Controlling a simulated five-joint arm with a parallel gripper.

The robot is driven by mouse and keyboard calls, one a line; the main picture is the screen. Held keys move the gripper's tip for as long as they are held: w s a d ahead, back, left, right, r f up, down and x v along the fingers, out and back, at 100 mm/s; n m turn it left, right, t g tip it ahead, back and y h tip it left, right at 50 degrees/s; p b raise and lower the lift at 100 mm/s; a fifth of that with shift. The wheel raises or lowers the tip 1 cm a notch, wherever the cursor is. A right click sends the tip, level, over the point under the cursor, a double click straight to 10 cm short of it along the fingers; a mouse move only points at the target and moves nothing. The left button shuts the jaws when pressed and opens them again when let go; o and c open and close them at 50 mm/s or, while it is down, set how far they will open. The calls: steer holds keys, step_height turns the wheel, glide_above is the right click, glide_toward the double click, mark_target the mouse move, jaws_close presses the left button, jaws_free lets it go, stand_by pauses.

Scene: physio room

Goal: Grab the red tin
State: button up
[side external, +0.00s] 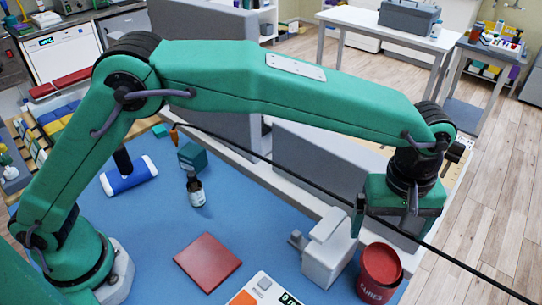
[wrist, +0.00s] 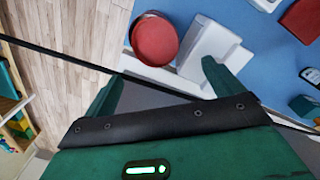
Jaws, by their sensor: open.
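The red tin (side external: 376,292) stands upright at the right edge of the blue table top, with pale lettering on its side and a red top. In the wrist view the red tin (wrist: 155,41) appears as a round red shape beyond the fingers. My gripper (side external: 396,225) points downward above and a little behind the tin in the side view. Its jaws are open and empty. In the wrist view my gripper (wrist: 162,84) has its fingers spread, the tin lying ahead of the gap, apart from both fingers.
A white device (side external: 329,255) stands close beside the tin. A dark cable (side external: 300,176) crosses near my gripper. A low grey panel (side external: 320,170) stands behind.

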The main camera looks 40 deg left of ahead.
mark_target(384, 270)
steer(key=shift+s+d+f, duration=0.25)
steer(key=shift+d+f, duration=0.25)
steer(key=shift+d, duration=0.1)
steer(key=shift+s+d+f, duration=0.25)
steer(key=shift+d+f, duration=0.2)
steer(key=shift+d, duration=0.1)
steer(key=shift+f, duration=3.4)
steer(key=shift+w+f, duration=0.1)
steer(key=shift+f, duration=2.5)
steer(key=c, duration=1.2)
steer(key=o, duration=1.2)
steer(key=shift+d+r, duration=0.1)
steer(key=shift+r, duration=0.1)
steer(key=shift+r, duration=5.85)
